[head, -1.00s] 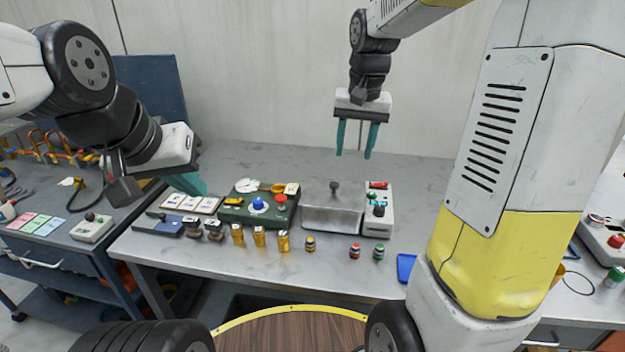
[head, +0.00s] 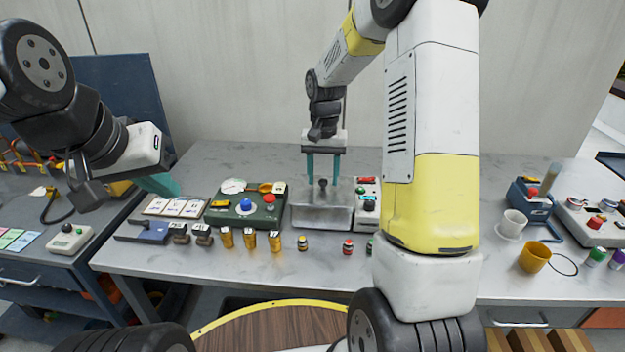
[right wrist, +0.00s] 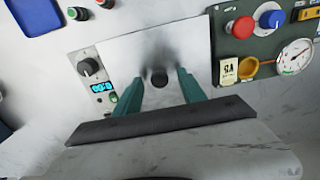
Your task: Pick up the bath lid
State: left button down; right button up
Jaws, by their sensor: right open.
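The bath lid (head: 310,196) is a grey metal cover with a dark round knob (head: 323,183) on top; it sits on the bath on the table. It also shows in the right wrist view (right wrist: 150,35), with the knob (right wrist: 159,79) near the middle. My right gripper (head: 323,180) is open above the lid, its teal fingers pointing down on either side of the knob. In the right wrist view the fingers (right wrist: 158,85) stand apart with the knob between them, not gripped. My left gripper (head: 165,185) is at the left, its fingers seen from the side and partly hidden.
A control unit (head: 367,205) with a dial stands right beside the bath. A green panel (head: 245,222) with buttons and a gauge is to its left. Several small brass pieces and vials (head: 302,243) stand in front.

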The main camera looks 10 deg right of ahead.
jog(key=shift+f, duration=0.2)
grip_shut()
jog(key=shift+r, duration=0.1)
